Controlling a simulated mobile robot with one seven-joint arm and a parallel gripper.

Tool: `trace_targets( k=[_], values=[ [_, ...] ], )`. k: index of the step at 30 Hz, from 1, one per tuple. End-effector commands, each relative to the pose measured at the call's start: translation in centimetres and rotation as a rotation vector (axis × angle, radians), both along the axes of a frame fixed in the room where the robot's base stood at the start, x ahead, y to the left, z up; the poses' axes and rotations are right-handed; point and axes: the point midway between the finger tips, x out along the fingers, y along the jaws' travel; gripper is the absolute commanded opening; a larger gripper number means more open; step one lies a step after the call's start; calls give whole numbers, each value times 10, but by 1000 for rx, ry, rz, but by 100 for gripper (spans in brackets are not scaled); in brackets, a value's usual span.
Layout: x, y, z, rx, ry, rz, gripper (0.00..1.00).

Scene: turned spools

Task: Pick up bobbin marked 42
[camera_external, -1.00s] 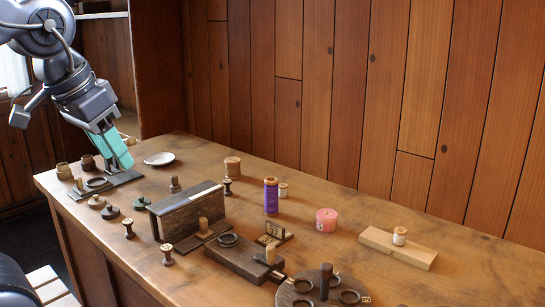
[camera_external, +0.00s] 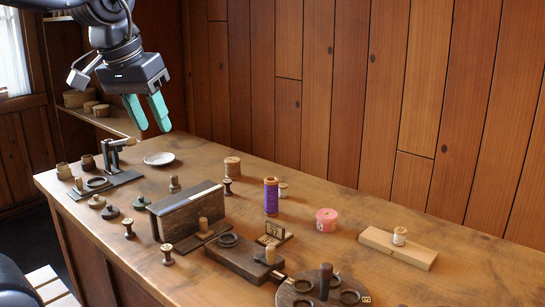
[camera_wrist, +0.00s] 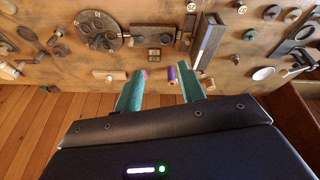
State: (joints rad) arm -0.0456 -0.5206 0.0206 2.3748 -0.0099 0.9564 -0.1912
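My gripper (camera_external: 151,118) is open and empty, raised above the back left of the table. Its teal fingers stand apart in the wrist view (camera_wrist: 160,88). I cannot read the number 42 on any bobbin. Candidates are a pale spool (camera_external: 399,236) on a wooden block, a wooden spool (camera_external: 232,167) at the back, a small spool (camera_external: 283,190) beside a purple spool (camera_external: 271,197), and dark-waisted spools (camera_external: 129,229) (camera_external: 167,255) near the front edge. The purple spool also shows between the fingers in the wrist view (camera_wrist: 171,74), apart from them and lower down.
A long dark box (camera_external: 186,211) stands mid-table. A pink roll (camera_external: 326,220), a wooden block (camera_external: 376,247), a dark box with a ring (camera_external: 245,260) and a round dark stand (camera_external: 320,294) lie to the right. A white dish (camera_external: 159,159) and a dark stand (camera_external: 107,186) are at left.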

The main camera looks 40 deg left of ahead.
Motion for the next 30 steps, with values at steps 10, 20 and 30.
trace_targets(
  k=[10,20,30],
  values=[
    [94,32,0,-72,69,242,40],
    [182,72,-23,-126,128,477,40],
    [266,122,-71,-167,186,719,40]
  ],
)
